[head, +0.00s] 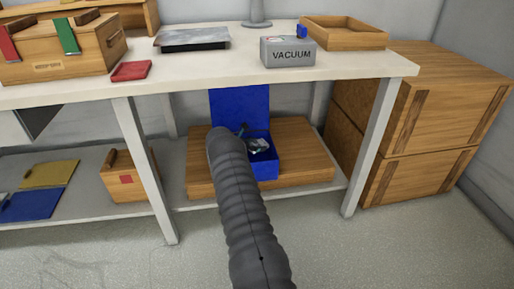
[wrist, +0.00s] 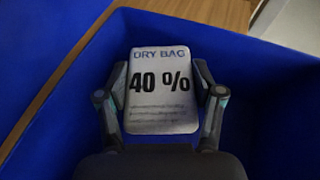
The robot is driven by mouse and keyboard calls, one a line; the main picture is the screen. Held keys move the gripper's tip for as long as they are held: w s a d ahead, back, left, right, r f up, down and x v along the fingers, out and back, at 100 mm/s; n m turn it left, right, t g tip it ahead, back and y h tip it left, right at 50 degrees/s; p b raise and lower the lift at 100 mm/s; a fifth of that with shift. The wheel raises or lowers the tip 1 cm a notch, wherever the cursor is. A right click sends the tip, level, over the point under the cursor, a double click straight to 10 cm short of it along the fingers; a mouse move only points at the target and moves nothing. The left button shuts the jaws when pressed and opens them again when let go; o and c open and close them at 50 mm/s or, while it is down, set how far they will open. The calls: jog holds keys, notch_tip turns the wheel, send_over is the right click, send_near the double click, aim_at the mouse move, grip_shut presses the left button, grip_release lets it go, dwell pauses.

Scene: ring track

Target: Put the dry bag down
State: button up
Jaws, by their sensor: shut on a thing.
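The dry bag (wrist: 162,92) is a small pale pouch printed "DRY BAG 40 %". My gripper (wrist: 161,95) is shut on it, one finger at each side. In the wrist view blue walls surround the bag, so it is in or just over the open blue box (head: 265,165). I cannot tell whether it touches the box floor. In the head view the bag (head: 258,146) shows as a small pale patch inside the box, and my arm hides part of the box. The blue lid (head: 239,106) stands up at the back.
The box sits on a wooden board (head: 310,175) on the lower shelf, beneath the white tabletop (head: 215,68). A table leg (head: 371,145) stands to the right, another (head: 145,165) to the left. Wooden crates (head: 440,125) stand at right. A grey VACUUM box (head: 288,53) is above.

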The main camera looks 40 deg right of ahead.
jog(key=shift+f, duration=0.55)
jog(key=shift+f+b, duration=0.6)
jog(key=shift+b, duration=0.2)
jog(key=o, duration=1.1)
jog(key=shift+r+p, duration=0.55)
jog(key=shift+p, duration=0.2)
jog(key=v, duration=0.7)
jog(key=shift+a+r, duration=0.1)
jog(key=shift+a, duration=0.1)
